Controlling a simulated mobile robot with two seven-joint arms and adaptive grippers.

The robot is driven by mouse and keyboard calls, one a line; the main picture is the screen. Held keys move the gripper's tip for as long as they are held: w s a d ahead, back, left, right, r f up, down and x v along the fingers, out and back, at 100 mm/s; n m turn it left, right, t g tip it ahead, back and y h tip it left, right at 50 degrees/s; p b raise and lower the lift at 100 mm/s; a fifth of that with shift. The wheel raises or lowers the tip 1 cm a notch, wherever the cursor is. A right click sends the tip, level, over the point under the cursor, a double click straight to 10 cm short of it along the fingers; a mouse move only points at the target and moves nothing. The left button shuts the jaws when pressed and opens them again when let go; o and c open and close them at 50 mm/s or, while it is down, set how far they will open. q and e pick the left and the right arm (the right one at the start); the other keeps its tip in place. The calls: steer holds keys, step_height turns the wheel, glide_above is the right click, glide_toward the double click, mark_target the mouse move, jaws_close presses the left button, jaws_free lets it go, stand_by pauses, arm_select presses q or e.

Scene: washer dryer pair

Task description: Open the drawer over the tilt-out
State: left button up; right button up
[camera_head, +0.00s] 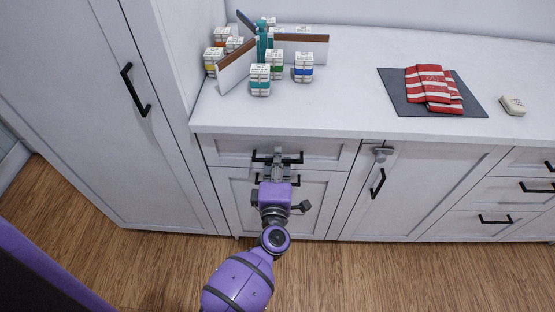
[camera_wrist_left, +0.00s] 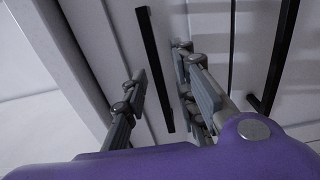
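The white drawer (camera_head: 325,151) over the tilt-out is at the top of the cabinet under the counter, and its front looks flush. Its black bar handle (camera_head: 291,160) is partly covered by my left gripper (camera_head: 277,158). In the left wrist view, the handle (camera_wrist_left: 154,68) runs between the open fingers of the gripper (camera_wrist_left: 161,88), with gaps visible on both sides. The tilt-out front (camera_head: 319,196) is below the drawer and looks closed. Its handle is partly hidden behind my gripper; a second black bar shows in the left wrist view (camera_wrist_left: 274,60). My right gripper is not in view.
A tall white cabinet (camera_head: 85,110) stands to the left. A door (camera_head: 415,180) and more drawers (camera_head: 482,218) are to the right. On the counter are a dark mat (camera_head: 395,92) with a red striped cloth (camera_head: 433,88), and several small jars (camera_head: 260,80). Wooden floor lies in front.

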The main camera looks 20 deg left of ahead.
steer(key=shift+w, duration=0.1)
arm_select(q)
jaws_close()
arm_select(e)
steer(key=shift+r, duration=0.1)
arm_select(q)
steer(key=shift+f, duration=0.1)
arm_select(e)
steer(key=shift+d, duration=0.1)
